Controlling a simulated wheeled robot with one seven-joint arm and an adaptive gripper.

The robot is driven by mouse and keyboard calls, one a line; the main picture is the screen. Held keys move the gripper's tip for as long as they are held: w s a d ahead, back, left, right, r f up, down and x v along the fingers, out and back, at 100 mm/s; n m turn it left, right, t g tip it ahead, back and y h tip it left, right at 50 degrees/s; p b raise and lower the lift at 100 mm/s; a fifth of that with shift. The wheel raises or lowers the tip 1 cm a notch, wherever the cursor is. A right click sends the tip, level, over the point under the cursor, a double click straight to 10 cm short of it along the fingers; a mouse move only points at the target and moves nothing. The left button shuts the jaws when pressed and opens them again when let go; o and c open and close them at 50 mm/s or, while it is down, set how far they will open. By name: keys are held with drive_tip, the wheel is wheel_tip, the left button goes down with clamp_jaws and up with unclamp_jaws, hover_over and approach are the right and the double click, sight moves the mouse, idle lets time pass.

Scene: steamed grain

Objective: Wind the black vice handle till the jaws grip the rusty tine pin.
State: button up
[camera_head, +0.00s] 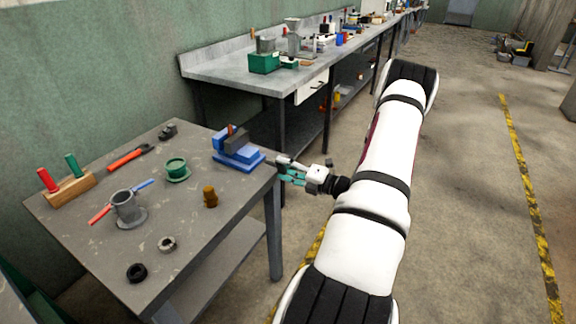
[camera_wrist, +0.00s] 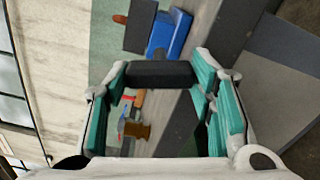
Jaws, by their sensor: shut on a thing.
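The blue vice (camera_head: 238,157) stands at the right far corner of the near table. Its dark jaw block (camera_wrist: 139,26) shows beside the blue body in the wrist view. The rusty tine pin (camera_wrist: 120,19) pokes out by the jaw block, and its top (camera_head: 231,129) shows in the head view. I cannot tell whether the jaws touch it. The black vice handle (camera_wrist: 158,74) lies across between my fingertips in the wrist view. My gripper (camera_head: 281,169) is shut on the handle at the table's right edge. In the head view my fingers mostly hide the handle.
On the table (camera_head: 110,256) are a brown knob-like piece (camera_head: 210,197), a green flanged part (camera_head: 177,170), a grey cup (camera_head: 128,209), rings, and a wooden block (camera_head: 69,189) with red and green handles. A long bench (camera_head: 222,71) stands behind. Open floor lies to the right.

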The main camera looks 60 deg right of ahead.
drive_tip(key=m+p, duration=0.2)
drive_tip(key=m, duration=0.4)
drive_tip(key=shift+f, duration=0.1)
idle(0.5)
drive_tip(key=o, duration=1.2)
drive_tip(key=shift+c, duration=0.2)
drive_tip(key=shift+s, duration=0.1)
drive_tip(key=s, duration=1.1)
drive_tip(key=shift+s+d, duration=0.4)
drive_tip(key=shift+d, duration=0.05)
